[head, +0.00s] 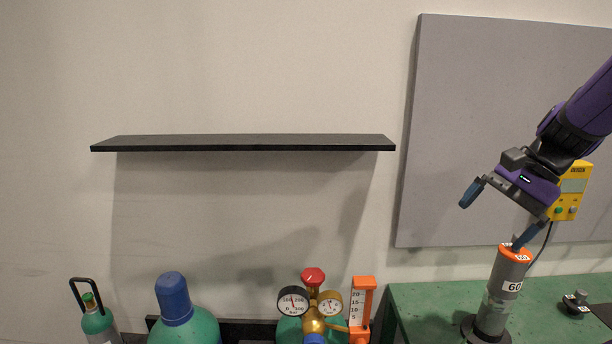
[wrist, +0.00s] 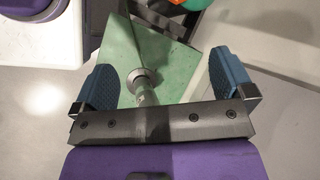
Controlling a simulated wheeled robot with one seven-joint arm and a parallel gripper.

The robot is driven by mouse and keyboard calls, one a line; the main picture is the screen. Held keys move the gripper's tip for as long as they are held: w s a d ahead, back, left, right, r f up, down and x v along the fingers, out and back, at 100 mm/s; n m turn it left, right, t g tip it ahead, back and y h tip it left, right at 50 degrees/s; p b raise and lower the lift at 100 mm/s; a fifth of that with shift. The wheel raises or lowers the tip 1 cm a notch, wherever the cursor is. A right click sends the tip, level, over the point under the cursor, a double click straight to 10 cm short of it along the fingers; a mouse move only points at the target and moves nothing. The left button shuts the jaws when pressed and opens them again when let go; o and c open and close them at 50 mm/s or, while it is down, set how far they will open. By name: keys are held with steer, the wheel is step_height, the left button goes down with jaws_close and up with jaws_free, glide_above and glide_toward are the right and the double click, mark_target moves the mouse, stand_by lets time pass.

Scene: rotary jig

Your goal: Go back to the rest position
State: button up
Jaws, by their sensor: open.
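My gripper (head: 498,215) is open and empty, tilted, in front of the grey wall panel at the right of the head view. Its two blue fingertips are spread wide in the wrist view (wrist: 162,82). The rotary jig is a grey cylinder (head: 500,295) with an orange top ring and a "60" label, standing on a green table (head: 430,300). The lower finger overlaps the cylinder's top in the head view; I cannot tell if they touch. In the wrist view a grey round part (wrist: 143,82) shows between the fingers, over the green tabletop (wrist: 183,68).
A yellow meter (head: 572,190) is partly behind my gripper, with a cable hanging down. A small dark knob piece (head: 575,302) sits on the table's right. Gas cylinders (head: 185,325) with gauges (head: 294,301) stand at lower left. A black shelf (head: 240,142) is empty.

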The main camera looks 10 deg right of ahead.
steer(key=s+a+r+n+t+h, duration=0.3)
steer(key=s+a+r+n+h, duration=0.2)
steer(key=a+n, duration=0.7)
steer(key=shift+s+n+t+h, duration=0.4)
steer(key=shift+s+n+h, duration=0.2)
steer(key=shift+s, duration=0.5)
